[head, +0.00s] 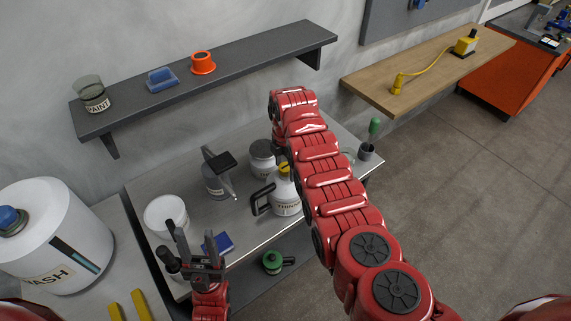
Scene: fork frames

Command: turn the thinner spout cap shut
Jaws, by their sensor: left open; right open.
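The thinner can (286,197) is white, with a label partly hidden by my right arm and a black handle at its left. Its yellow spout cap (284,169) shows at the top, right beside my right arm. I cannot tell from this view how far the cap is turned. My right arm reaches over the bench and bends down at its far end; its gripper is hidden behind the arm. My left gripper (178,240) is open and empty at the front left of the bench, well apart from the can.
The grey bench (240,232) also holds a white tub (166,214), a grey can (262,158), a can with a dark brush (214,184), a blue box (218,243) and a cup with a green-handled tool (367,150). A wall shelf (240,67) runs behind.

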